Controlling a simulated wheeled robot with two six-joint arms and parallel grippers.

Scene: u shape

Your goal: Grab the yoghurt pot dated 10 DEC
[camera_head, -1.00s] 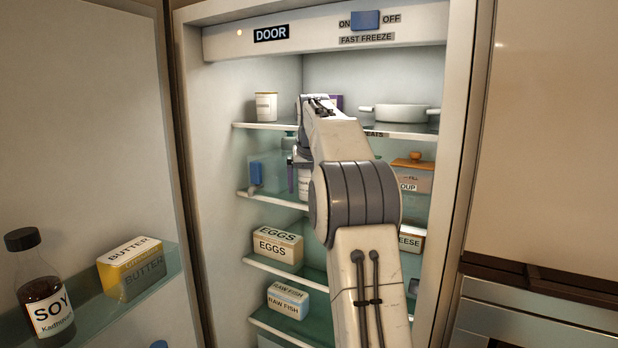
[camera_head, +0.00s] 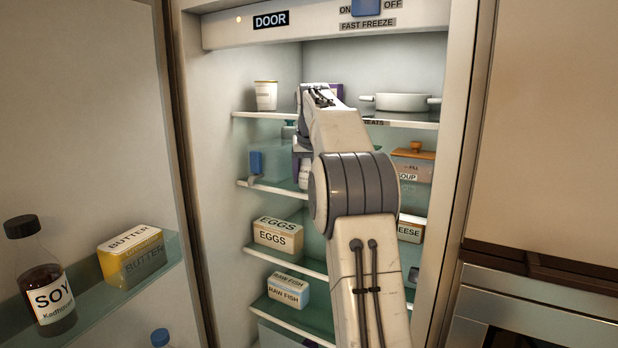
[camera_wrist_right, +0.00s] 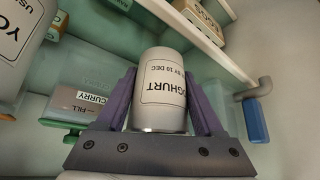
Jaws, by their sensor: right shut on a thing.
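A white yoghurt pot (camera_wrist_right: 162,90) stands between the purple fingers of my right gripper (camera_wrist_right: 160,80) in the right wrist view. The gripper is shut on it. Its label appears upside down and reads "YOGHURT" with "BY 10 DEC". A second, larger-looking pot (camera_wrist_right: 18,45) at the left edge has a partly cut-off label with "YO" and "USE"; its date cannot be read. In the head view my right arm reaches into the fridge and hides most of the gripper. A white pot (camera_head: 304,172) shows partly beside the arm. My left gripper is not in view.
Around the arm are a white tub (camera_head: 265,96), a pan (camera_head: 402,102), an eggs box (camera_head: 277,236), a raw fish box (camera_head: 288,290) and a soup box (camera_head: 412,165). Soy (camera_head: 48,298) and butter (camera_head: 131,256) stand in the open door. A curry container (camera_wrist_right: 80,103) lies close by.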

